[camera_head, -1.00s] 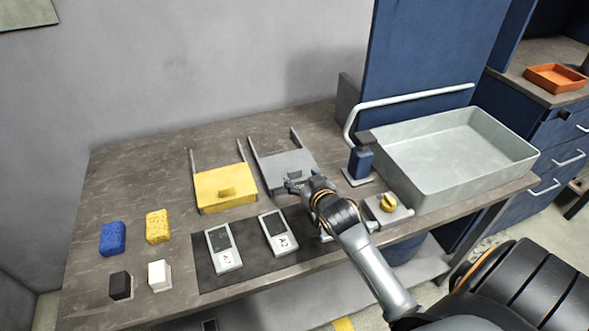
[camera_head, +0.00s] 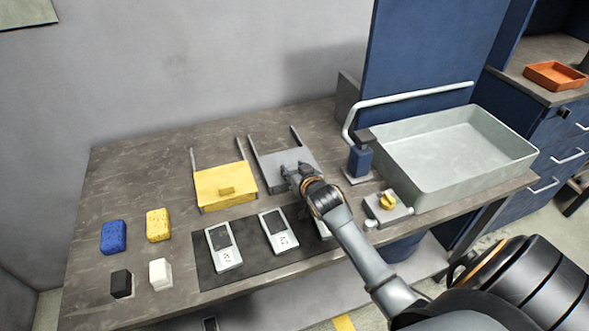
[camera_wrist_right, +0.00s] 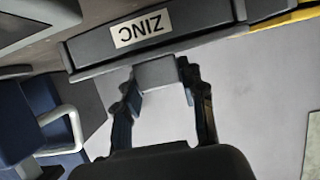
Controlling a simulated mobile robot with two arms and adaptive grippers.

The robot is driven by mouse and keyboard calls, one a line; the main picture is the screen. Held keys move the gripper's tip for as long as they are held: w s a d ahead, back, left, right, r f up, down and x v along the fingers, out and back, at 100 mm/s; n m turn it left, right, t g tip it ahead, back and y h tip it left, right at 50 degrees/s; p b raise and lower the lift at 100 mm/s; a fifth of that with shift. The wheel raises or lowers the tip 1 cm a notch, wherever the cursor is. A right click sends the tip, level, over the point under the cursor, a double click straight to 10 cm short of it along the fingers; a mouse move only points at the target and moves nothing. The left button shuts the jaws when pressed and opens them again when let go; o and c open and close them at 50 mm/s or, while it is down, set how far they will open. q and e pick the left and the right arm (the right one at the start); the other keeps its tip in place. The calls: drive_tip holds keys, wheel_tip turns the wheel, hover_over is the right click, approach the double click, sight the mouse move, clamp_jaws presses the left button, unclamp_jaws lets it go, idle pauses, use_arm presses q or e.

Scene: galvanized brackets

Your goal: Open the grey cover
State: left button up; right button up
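The grey cover (camera_head: 279,160) lies between two thin rails on the table, right of a yellow cover (camera_head: 227,187). In the right wrist view its dark front (camera_wrist_right: 205,30) carries an upside-down "ZINC" label, and its light grey block handle (camera_wrist_right: 158,73) sticks out. My right gripper (camera_head: 294,173) is at the cover's near side and hides its handle in the head view. In the wrist view the gripper's fingers (camera_wrist_right: 159,85) stand on both sides of the handle and appear to touch it. My left gripper is not in view.
A knob unit (camera_head: 387,207), a blue post with a pale bar, and a large grey tray (camera_head: 480,196) stand to the right. Sponges and small blocks sit at the left.

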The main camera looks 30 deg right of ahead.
sight(285, 158)
clamp_jaws()
drive_tip(key=w+b, duration=0.1)
drive_tip(key=w, duration=0.1)
drive_tip(key=w+d, duration=0.1)
drive_tip(key=w, duration=0.2)
drive_tip(key=w+b, duration=0.1)
drive_tip(key=w, duration=0.1)
drive_tip(key=shift+w+d+f+b, duration=0.15)
drive_tip(key=shift+w+d+b, duration=0.05)
drive_tip(key=shift+d+b, duration=0.15)
drive_tip(key=shift+w+d, duration=0.1)
drive_tip(key=shift+w, duration=0.2)
drive_tip(key=o, duration=0.8)
unclamp_jaws()
drive_tip(key=v, duration=1.2)
